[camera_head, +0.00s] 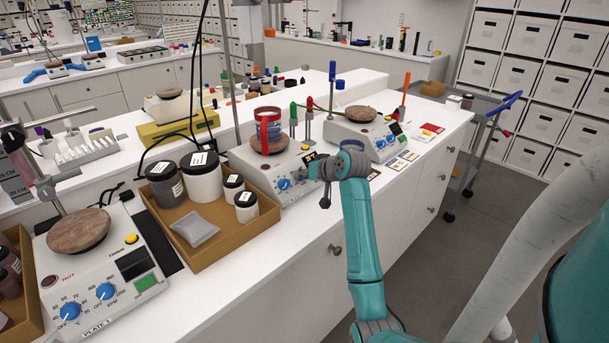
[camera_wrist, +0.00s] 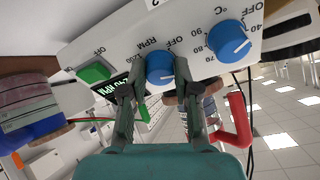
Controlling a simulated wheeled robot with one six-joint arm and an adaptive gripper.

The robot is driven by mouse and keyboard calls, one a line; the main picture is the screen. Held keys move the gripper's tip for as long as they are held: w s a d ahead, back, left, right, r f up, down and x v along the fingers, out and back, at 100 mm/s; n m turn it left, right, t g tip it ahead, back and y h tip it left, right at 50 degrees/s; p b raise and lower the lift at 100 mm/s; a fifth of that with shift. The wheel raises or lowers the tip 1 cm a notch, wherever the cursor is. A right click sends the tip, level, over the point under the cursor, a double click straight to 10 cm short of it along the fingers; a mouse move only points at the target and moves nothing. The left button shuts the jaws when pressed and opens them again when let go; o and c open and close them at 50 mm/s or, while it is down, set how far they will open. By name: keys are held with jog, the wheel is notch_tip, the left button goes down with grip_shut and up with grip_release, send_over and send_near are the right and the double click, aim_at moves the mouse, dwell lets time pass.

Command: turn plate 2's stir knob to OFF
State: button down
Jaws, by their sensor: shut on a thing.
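Plate 2 (camera_head: 262,182) is a white hot plate in the middle of the bench, its sloped panel facing the aisle. My gripper (camera_head: 312,174) is at the right part of that panel. In the wrist view the panel appears upside down, and my gripper (camera_wrist: 156,78) has its fingers on either side of the blue stir knob (camera_wrist: 160,67), marked RPM, and is shut on it. OFF is printed near this knob. The fingers partly cover it, and I cannot tell its pointer's direction. The blue heat knob (camera_wrist: 228,38), marked °C, is beside it, free. A green switch (camera_wrist: 95,72) and a lit display also show.
A red-handled vessel (camera_head: 268,130) stands on plate 2's round top. A cardboard tray (camera_head: 262,228) with jars and a grey pouch is to its left, and plate 1 (camera_head: 95,285) beyond that. Another hot plate (camera_head: 360,138) is to the right.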

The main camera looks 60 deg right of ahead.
jog(key=n, duration=0.3)
jog(key=n+y, duration=0.1)
jog(key=n, duration=0.2)
jog(key=shift+d+t, duration=0.1)
jog(key=shift+t, duration=0.2)
jog(key=shift+n+y, duration=0.5)
jog(key=shift+n, duration=1.8)
jog(key=c, duration=0.8)
grip_release()
jog(key=shift+c, duration=0.2)
jog(key=shift+s, duration=0.15)
jog(key=v, duration=1.1)
jog(key=shift+s+r, duration=0.25)
jog(key=shift+s, duration=0.05)
